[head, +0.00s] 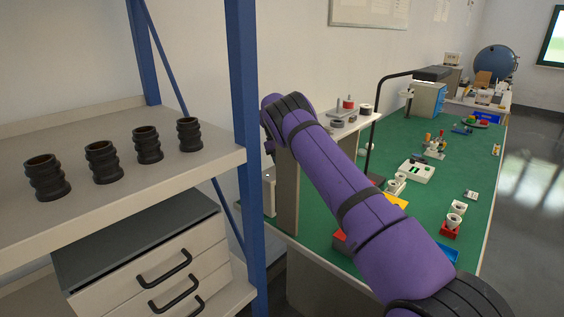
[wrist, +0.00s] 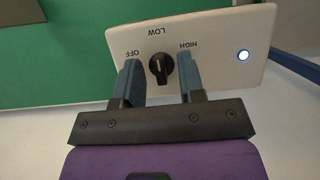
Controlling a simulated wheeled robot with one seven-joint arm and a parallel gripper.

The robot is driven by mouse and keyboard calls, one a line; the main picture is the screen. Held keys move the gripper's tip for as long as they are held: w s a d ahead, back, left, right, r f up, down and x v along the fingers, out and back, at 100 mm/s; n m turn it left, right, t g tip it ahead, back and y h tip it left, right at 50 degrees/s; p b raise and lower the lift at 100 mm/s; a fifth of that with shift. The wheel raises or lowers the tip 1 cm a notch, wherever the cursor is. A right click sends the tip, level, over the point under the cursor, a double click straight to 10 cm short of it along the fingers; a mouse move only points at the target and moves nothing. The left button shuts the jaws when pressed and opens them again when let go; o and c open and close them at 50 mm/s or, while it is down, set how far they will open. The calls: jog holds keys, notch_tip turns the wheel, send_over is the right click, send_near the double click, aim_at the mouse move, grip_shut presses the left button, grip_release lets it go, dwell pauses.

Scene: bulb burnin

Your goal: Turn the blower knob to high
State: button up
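The blower knob (wrist: 161,67) is small, round and black, on a white panel (wrist: 215,40) in the wrist view. The panel carries the words OFF at the left, LOW at the top and HIGH at the right, seen upside down. I cannot tell for certain which word the knob points at. My gripper (wrist: 159,60) is open, with one blue finger on each side of the knob. Gaps show between both fingers and the knob. The fingers partly cover the panel near OFF and HIGH. My gripper is hidden in the head view.
A lit round light (wrist: 243,55) sits on the panel's right side. In the head view, a blue-post shelf (head: 110,200) with several black ribbed parts stands left of my purple arm. A green-topped bench (head: 440,190) with many small items lies to the right.

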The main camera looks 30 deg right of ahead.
jog(key=shift+c, duration=0.2)
grip_shut()
